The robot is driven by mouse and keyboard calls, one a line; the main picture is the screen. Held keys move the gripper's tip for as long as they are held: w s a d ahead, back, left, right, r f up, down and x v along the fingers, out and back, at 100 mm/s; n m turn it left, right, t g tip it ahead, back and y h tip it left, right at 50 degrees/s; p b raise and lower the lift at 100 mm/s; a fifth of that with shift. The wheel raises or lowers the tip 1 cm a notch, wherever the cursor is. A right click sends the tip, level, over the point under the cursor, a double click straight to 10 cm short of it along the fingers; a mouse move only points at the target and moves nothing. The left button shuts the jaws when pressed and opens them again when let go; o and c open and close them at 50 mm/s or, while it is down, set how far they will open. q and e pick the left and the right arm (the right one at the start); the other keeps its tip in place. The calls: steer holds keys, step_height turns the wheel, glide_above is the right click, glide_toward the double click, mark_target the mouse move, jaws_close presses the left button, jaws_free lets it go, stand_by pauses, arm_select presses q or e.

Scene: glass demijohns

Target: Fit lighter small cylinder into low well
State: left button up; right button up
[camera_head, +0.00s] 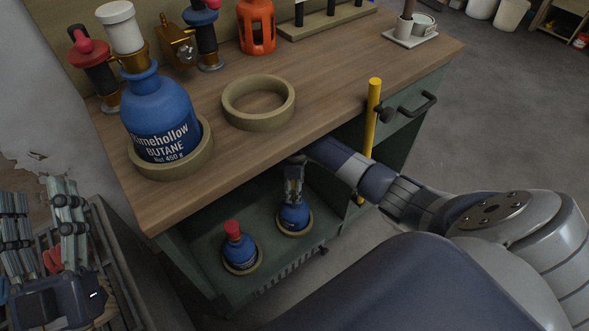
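One small blue cylinder (294,215) is at the right-hand low ring well (308,229) on the lower shelf. It looks upright and within the ring, though I cannot tell if it is fully seated. My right gripper (294,195) reaches down over its top and appears shut on its neck, hiding the cap. Another small blue cylinder (239,250) with a red cap stands in the left-hand low ring well (243,271). Which cylinder is lighter cannot be seen. My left gripper (38,192) is at the lower left, fingers spread, away from the cylinders.
A large blue butane cylinder (160,115) stands in a ring on the wooden worktop (330,85). An empty ring (259,119) lies beside it. Torches and an orange holder (256,30) stand behind. A yellow post (371,115) and drawer handle (415,103) are near my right arm.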

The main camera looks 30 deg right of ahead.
step_height(320, 180, up, 5)
steer(key=shift+p, duration=0.95)
arm_select(q)
step_height(320, 180, down, 10)
steer(key=w+g+y, duration=0.2)
steer(key=g, duration=0.4)
steer(key=shift+w+a+f, duration=0.2)
steer(key=shift+a, duration=0.15)
arm_select(e)
steer(key=shift+r, duration=0.2)
